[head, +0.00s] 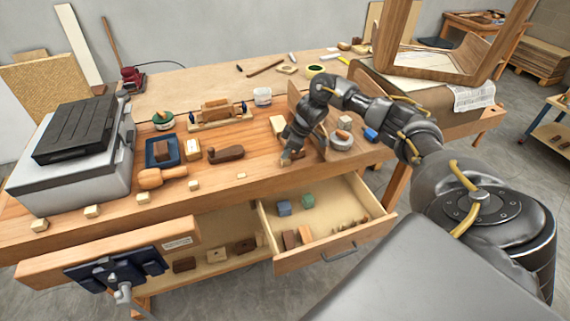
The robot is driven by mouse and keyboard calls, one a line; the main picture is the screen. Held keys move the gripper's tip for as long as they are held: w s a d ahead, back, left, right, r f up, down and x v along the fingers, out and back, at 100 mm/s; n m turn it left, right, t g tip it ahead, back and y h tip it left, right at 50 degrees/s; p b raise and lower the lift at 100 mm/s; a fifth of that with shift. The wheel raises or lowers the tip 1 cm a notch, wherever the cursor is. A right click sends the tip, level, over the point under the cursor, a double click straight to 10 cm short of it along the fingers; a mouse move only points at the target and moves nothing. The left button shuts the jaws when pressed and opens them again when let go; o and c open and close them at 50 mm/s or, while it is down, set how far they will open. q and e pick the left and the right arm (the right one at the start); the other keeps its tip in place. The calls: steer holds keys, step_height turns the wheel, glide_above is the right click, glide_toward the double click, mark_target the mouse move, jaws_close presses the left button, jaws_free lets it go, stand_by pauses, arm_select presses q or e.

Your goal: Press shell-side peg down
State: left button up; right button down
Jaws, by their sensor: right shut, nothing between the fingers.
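My right gripper (286,158) is shut and empty, pointing down close over the front part of the workbench (215,175). My right arm reaches in from the right and hides part of the bench behind it. I cannot make out a shell-side peg; it may be hidden behind the gripper or too small to tell. A large bent wooden shell (440,62) stands at the back right, well apart from the gripper. My left gripper is not in view.
An open drawer (330,243) with small blocks juts out below the gripper.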

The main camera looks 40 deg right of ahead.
mark_target(287, 159)
steer(key=shift+f+b, duration=0.65)
steer(key=shift+f, duration=0.9)
step_height(287, 159, up, 8)
steer(key=p, duration=0.8)
steer(key=shift+r+p, duration=0.1)
steer(key=shift+p, duration=0.2)
stand_by(0.9)
